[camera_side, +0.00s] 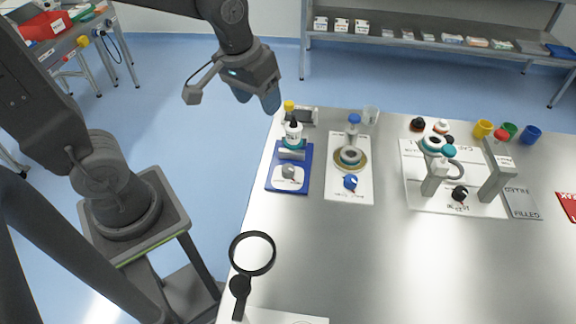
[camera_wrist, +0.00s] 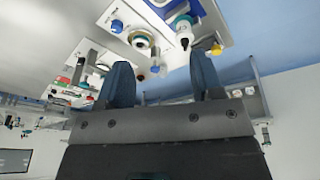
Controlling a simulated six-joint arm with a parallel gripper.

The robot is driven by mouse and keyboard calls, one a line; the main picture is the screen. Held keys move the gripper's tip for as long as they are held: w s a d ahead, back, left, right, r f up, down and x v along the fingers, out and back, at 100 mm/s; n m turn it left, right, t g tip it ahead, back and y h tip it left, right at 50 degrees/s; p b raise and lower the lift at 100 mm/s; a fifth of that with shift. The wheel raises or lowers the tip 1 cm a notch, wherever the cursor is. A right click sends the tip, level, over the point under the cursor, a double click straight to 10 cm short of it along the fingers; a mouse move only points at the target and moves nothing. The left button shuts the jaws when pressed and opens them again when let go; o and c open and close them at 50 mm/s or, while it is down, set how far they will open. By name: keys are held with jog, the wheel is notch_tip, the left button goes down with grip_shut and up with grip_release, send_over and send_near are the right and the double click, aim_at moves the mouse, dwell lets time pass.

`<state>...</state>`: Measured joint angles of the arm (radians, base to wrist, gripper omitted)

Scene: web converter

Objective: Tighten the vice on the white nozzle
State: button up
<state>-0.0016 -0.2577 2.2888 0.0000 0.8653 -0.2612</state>
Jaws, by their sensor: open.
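The white nozzle (camera_side: 293,131), with a dark tip, stands upright in the grey vice (camera_side: 291,154) on a blue base plate (camera_side: 273,183). A teal ring shows around its lower part. A round grey knob (camera_side: 288,171) sits at the front of the vice. I cannot tell how closely the jaws press on the nozzle. In the wrist view the nozzle (camera_wrist: 184,36) appears upside down near the top, beyond the fingers. My gripper (camera_side: 258,98) is open and empty, above and to the left of the nozzle and apart from it. Its two blue fingers (camera_wrist: 162,82) are spread in the wrist view.
Right of the vice is a white plate (camera_side: 336,188) with a round fixture (camera_side: 350,158) and blue knob (camera_side: 351,181). Further right are a larger white station (camera_side: 420,195) and coloured cups (camera_side: 483,129). A magnifier (camera_side: 252,254) stands in front. The table's middle front is clear.

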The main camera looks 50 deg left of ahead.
aim_at(288, 168)
jog(key=w+f+n+g, duration=0.1)
jog(key=w+f, duration=0.1)
jog(key=f, duration=0.5)
jog(key=w+f+n+g, duration=0.1)
jog(key=w+f, duration=0.1)
jog(key=f, duration=0.6)
jog(key=w+f+n, duration=0.1)
jog(key=w+f, duration=0.2)
jog(key=f, duration=0.5)
jog(key=shift+f+g, duration=0.15)
jog(key=shift+g, duration=0.25)
jog(key=c, duration=0.9)
